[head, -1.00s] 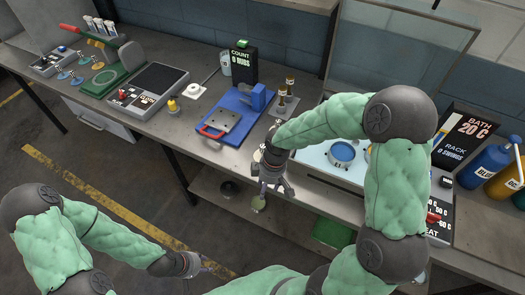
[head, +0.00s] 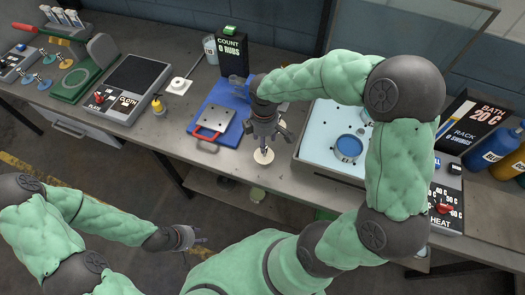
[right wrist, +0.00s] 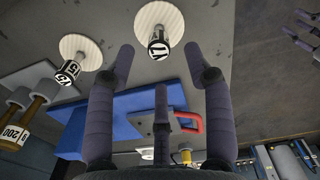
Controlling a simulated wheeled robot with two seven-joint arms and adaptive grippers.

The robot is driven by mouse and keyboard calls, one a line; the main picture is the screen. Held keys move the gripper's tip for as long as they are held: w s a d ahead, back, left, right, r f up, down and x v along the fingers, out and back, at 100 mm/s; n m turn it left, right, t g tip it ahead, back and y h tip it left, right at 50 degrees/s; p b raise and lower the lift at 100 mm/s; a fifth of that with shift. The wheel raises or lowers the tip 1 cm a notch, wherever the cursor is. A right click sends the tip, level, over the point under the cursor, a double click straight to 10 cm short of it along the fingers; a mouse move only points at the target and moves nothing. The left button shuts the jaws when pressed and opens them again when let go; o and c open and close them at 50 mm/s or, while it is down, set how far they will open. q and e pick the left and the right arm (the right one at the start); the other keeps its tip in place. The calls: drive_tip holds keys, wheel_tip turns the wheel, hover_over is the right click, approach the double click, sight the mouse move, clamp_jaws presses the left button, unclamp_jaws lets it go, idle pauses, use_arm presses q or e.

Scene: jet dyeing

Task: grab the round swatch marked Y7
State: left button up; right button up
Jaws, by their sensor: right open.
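A pale round swatch (head: 263,156) lies flat on the bench just below my right gripper (head: 264,143) in the head view. In the right wrist view this swatch (right wrist: 160,17) has an upright tag whose upside-down marking looks like Y7. It lies just beyond my open, empty right fingers (right wrist: 165,54), lined up with the gap between them. A second round swatch (right wrist: 82,48), tagged what looks like Y5, lies to its left. My left gripper (head: 201,239) is low at the front, away from the bench, its fingers apart and empty.
A blue board (head: 222,97) with a metal plate and red handle (head: 204,144) is left of my right gripper. A pale bath tray (head: 319,140) with a blue dish (head: 348,148) is to the right.

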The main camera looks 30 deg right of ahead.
drive_tip(key=shift+f, duration=0.7)
drive_tip(key=shift+w+f, duration=0.2)
drive_tip(key=shift+f, duration=0.3)
drive_tip(key=shift+s+f+b, duration=0.15)
drive_tip(key=shift+f+b, duration=0.2)
drive_tip(key=shift+f, duration=0.15)
wheel_tip(320, 180, down, 4)
drive_tip(key=shift+f+b, duration=0.1)
drive_tip(key=shift+b, duration=0.45)
clamp_jaws()
